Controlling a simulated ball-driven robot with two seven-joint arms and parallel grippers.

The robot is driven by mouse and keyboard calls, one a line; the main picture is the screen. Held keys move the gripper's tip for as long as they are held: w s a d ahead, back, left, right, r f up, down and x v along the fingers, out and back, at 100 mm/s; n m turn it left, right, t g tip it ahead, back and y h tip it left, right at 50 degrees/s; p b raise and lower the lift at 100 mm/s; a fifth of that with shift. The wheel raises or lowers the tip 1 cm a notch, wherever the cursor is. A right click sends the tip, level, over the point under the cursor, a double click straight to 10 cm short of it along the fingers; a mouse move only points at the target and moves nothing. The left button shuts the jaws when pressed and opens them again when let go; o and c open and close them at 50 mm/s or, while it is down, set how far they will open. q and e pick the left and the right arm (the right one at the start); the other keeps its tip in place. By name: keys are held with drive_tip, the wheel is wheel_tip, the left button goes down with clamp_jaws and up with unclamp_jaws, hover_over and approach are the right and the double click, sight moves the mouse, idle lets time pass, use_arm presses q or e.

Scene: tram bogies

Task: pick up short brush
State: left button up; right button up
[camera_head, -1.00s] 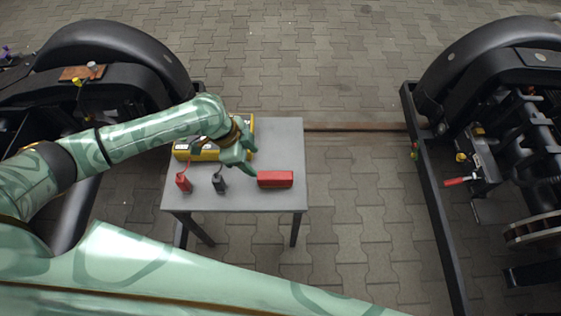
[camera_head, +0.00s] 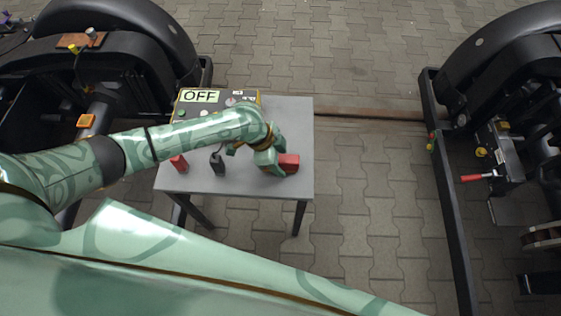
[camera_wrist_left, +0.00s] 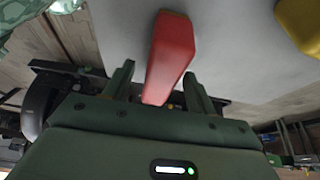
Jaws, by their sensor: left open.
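A red block-like piece (camera_head: 291,160) lies on the grey table; it may be the short brush, but no bristles show. My left gripper (camera_head: 277,170) is over its left part and hides some of it. In the left wrist view the red piece (camera_wrist_left: 170,50) extends between the two open fingers of my left gripper (camera_wrist_left: 158,84), with gaps at both sides. I cannot tell whether a finger touches it. My right gripper is not in view.
The grey table (camera_head: 240,187) also holds a yellow-edged box with an OFF display (camera_head: 199,96), a red probe (camera_head: 179,164) and a black probe (camera_head: 218,164). Dark bogies stand left (camera_head: 120,22) and right (camera_head: 480,70). Paved floor (camera_head: 370,200) between table and right bogie is clear.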

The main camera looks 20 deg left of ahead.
use_arm(q)
drive_tip(key=x, duration=0.2)
drive_tip(key=shift+f+b, duration=0.3)
drive_tip(key=shift+r, duration=0.15)
drive_tip(key=c, duration=1.1)
